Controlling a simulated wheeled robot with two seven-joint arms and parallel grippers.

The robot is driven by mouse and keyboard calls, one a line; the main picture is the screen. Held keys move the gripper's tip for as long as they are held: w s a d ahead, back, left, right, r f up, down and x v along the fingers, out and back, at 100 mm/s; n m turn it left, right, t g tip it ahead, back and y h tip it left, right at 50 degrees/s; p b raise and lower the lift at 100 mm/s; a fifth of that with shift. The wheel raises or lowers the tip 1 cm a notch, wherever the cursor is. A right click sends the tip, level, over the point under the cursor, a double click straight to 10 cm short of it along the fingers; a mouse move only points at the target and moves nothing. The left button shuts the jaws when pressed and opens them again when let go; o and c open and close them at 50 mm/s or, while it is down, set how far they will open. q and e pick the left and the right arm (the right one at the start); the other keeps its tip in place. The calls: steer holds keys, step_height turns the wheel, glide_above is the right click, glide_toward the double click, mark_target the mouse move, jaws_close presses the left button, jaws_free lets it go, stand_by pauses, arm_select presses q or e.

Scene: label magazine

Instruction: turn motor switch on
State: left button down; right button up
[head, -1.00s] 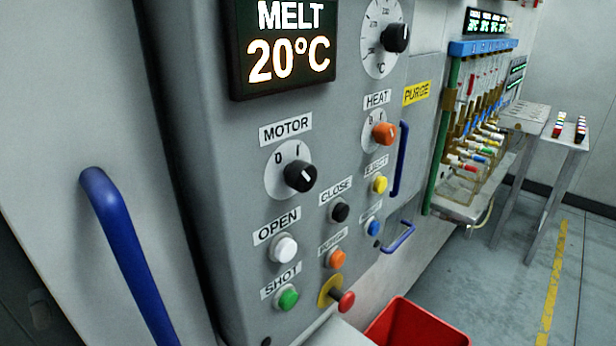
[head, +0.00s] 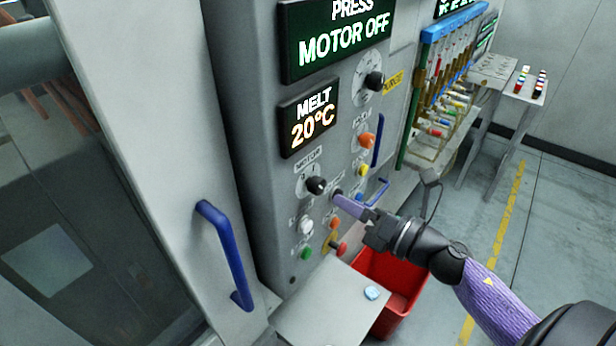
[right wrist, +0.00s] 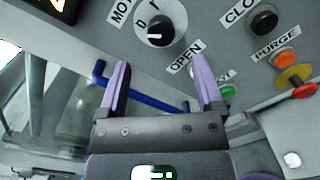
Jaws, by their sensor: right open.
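The MOTOR switch is a black round knob (head: 316,185) on a pale dial plate marked 0 and I, on the grey control panel. The display (head: 340,40) above reads PRESS MOTOR OFF. My right gripper (head: 340,197) is just right of and below the knob in the head view, apart from it as far as I can tell. In the right wrist view the knob (right wrist: 160,33) lies beyond the gap between the two open purple fingers (right wrist: 160,66), with nothing between them. The left gripper is not in view.
OPEN (head: 305,226), SHOT and other buttons sit close below and beside the knob. A blue handle (head: 228,255) stands out on the left door. A grey shelf (head: 325,312) and red bin (head: 400,300) are below the panel.

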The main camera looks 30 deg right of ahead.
mark_target(322, 189)
steer(key=p+x, duration=0.1)
steer(key=x, duration=0.6)
steer(key=shift+d, duration=0.15)
steer(key=shift+c, duration=0.2)
jaws_close()
